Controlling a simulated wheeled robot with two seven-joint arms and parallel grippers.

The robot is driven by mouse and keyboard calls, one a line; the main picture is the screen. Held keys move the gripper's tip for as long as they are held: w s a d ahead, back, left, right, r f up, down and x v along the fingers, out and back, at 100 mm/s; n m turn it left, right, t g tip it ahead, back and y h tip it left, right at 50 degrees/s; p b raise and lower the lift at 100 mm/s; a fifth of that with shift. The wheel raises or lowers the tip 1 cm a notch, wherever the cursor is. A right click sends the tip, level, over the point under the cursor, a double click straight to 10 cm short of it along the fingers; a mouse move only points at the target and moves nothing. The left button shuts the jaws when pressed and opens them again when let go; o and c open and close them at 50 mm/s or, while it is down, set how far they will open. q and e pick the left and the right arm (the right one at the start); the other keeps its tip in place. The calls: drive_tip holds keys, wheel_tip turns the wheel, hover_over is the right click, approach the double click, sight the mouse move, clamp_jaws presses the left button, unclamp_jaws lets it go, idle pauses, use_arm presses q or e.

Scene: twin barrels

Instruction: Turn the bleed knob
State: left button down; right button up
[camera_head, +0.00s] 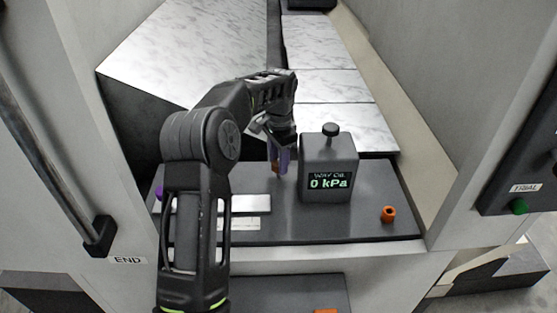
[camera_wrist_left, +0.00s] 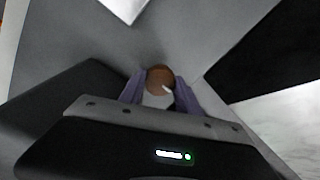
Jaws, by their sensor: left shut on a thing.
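A dark grey gauge box (camera_head: 327,168) stands on the dark bench top and its display reads 0 kPa. A black knob (camera_head: 331,130) sits on top of the box. My left gripper (camera_head: 281,160), with purple fingers, points down just left of the box. It is shut on a brown round-topped piece (camera_wrist_left: 160,78), seen between the fingers in the left wrist view; the fingers hide most of it in the head view. No label shows which knob is the bleed knob. My right gripper is not in view.
An orange ring-like piece (camera_head: 388,213) is at the bench's right front. A pale plate (camera_head: 250,203) lies partly behind my left arm, with a purple piece (camera_head: 158,193) beyond at left. A green button (camera_head: 519,207) is on the right panel. Tall walls flank both sides.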

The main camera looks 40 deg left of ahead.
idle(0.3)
use_arm(q)
drive_tip(key=c, duration=0.9)
unclamp_jaws()
drive_tip(key=shift+o, duration=0.2)
drive_tip(key=shift+r, duration=0.1)
drive_tip(key=shift+r, duration=0.2)
wheel_tip(320, 180, up, 4)
drive_tip(key=shift+f+b, duration=0.15)
drive_tip(key=shift+b, duration=0.3)
wheel_tip(320, 180, up, 4)
drive_tip(key=shift+d+f+p, duration=0.1)
drive_tip(key=shift+f+p, duration=0.05)
drive_tip(key=shift+p, duration=0.85)
drive_tip(key=shift+f, duration=0.15)
